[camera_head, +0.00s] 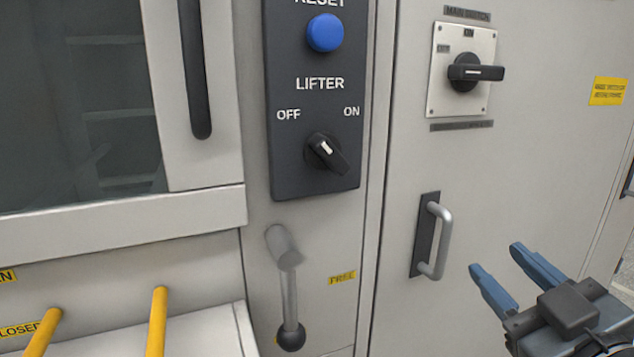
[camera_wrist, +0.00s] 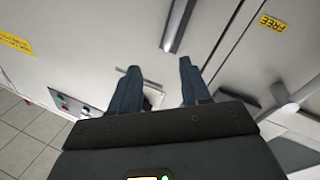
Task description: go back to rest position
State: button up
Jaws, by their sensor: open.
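My gripper (camera_head: 518,272) is at the lower right of the head view, with its two blue fingers apart and nothing between them. The wrist view also shows the open fingers (camera_wrist: 158,85), pointing toward the grey cabinet front. A metal door handle (camera_head: 437,240) stands to the left of the fingers in the head view. I cannot tell the exact gap between the gripper and the cabinet.
A dark panel (camera_head: 312,172) carries a blue reset button (camera_head: 325,33) and a lifter knob (camera_head: 326,153). Below it a lever with a black ball (camera_head: 291,337) hangs down. A main switch (camera_head: 468,72) is at upper right. Yellow bars (camera_head: 157,320) stick out lower left.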

jog(key=s+f+m+g+h+p, duration=0.15)
jog(key=s+f+m, duration=0.25)
jog(key=s+f, duration=0.4)
jog(key=s+f+m+g+p, duration=0.1)
jog(key=s+f, duration=0.1)
jog(key=s, duration=1.1)
jog(key=s+f+m+g+h+p, duration=0.1)
jog(key=s+f+p, duration=0.1)
jog(key=s, duration=1.1)
jog(key=shift+s+f+m, duration=0.25)
jog(key=shift+f+m, duration=0.05)
jog(key=shift+f, duration=0.25)
jog(key=shift+g, duration=0.25)
